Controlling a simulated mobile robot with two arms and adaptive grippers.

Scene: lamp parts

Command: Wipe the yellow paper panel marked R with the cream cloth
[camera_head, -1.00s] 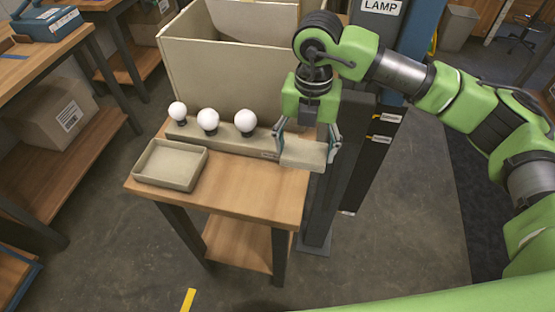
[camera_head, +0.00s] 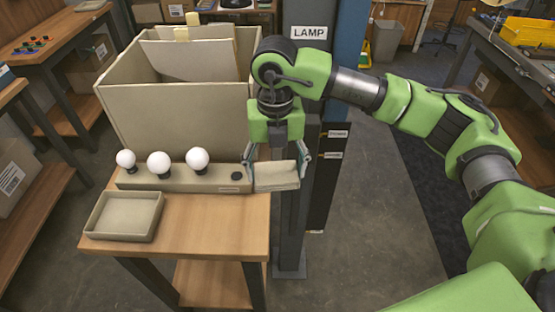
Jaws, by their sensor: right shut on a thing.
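My right gripper (camera_head: 277,168) is shut on the cream cloth (camera_head: 276,180), a folded flat pad held level between its fingers. The cloth is at the right end of the bulb holder, by the bench's right edge. I cannot tell whether it touches either. I cannot make out a yellow panel marked R. My left gripper is out of view.
The bulb holder (camera_head: 215,180) carries three white bulbs (camera_head: 159,164) on the wooden bench (camera_head: 210,225). An empty shallow tray (camera_head: 123,215) lies at the front left. A dark post stands right of the bench, below a LAMP sign (camera_head: 310,33).

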